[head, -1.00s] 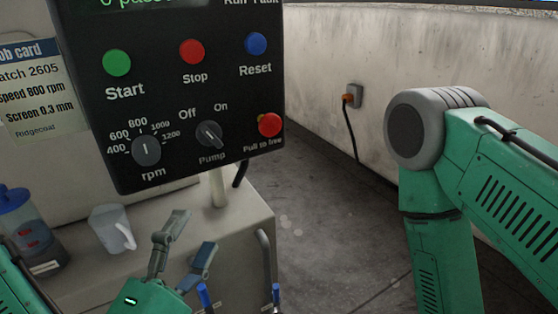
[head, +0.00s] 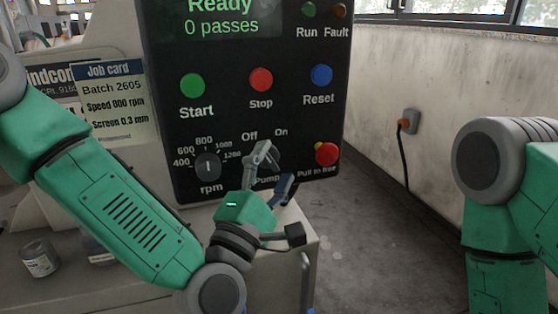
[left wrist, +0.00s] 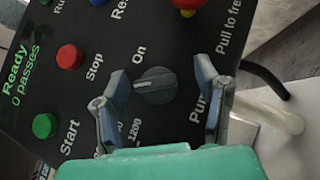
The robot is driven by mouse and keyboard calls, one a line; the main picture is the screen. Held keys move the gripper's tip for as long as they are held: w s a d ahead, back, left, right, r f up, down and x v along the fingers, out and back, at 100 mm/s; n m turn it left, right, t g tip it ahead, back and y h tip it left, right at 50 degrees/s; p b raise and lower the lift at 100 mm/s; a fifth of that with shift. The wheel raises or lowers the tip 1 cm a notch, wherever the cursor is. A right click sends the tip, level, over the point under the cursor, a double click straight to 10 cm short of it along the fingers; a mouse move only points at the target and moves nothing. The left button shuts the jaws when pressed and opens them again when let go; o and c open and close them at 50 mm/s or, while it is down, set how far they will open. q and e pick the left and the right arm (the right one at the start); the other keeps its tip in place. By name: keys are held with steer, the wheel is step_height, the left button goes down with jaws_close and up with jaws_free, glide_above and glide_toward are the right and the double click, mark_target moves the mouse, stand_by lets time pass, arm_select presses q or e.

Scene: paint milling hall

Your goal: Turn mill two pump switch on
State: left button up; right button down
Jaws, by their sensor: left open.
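The black control panel (head: 225,75) fills the middle of the head view, its screen reading Ready, 0 passes. The pump switch, a dark rotary knob (left wrist: 155,85), shows in the left wrist view near the On label; its Off label is hidden there. I cannot tell its setting surely. My left gripper (head: 275,168) is open in front of the knob and partly hides it in the head view. In the left wrist view the fingers (left wrist: 162,80) stand apart with the knob between them in the picture; no contact is clear. My right gripper is out of view.
The rpm knob (head: 208,166) is left of the gripper, and the red pull-to-free button (head: 327,153) is right. Green Start (head: 193,85), red Stop (head: 261,80) and blue Reset (head: 321,75) buttons are above. Floor right of the panel is clear.

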arm_select(q)
steer(key=shift+w+a+r, duration=0.15)
steer(key=shift+w+a, duration=0.3)
steer(key=shift+a, duration=0.15)
steer(key=shift+d, duration=0.4)
steer(key=c, duration=0.7)
steer(key=shift+s+d, duration=0.1)
steer(key=shift+d, duration=0.25)
steer(key=c, duration=0.5)
steer(key=shift+a, duration=0.35)
steer(key=shift+o, duration=0.2)
steer(key=shift+m+g+p, duration=0.6)
steer(key=shift+p, duration=0.45)
steer(key=m+g+y+p, duration=0.1)
steer(key=m+g+p, duration=0.2)
steer(key=p, duration=0.3)
steer(key=m+g+y+p, duration=0.1)
steer(key=m+g+p, duration=0.1)
steer(key=p, duration=0.5)
steer(key=shift+a+r+m+g, duration=0.1)
steer(key=shift+m+g, duration=0.3)
steer(key=shift+m, duration=0.4)
steer(key=shift+m+g+y+p, duration=0.4)
steer(key=shift+m+y+p, duration=0.15)
steer(key=shift+p, duration=0.95)
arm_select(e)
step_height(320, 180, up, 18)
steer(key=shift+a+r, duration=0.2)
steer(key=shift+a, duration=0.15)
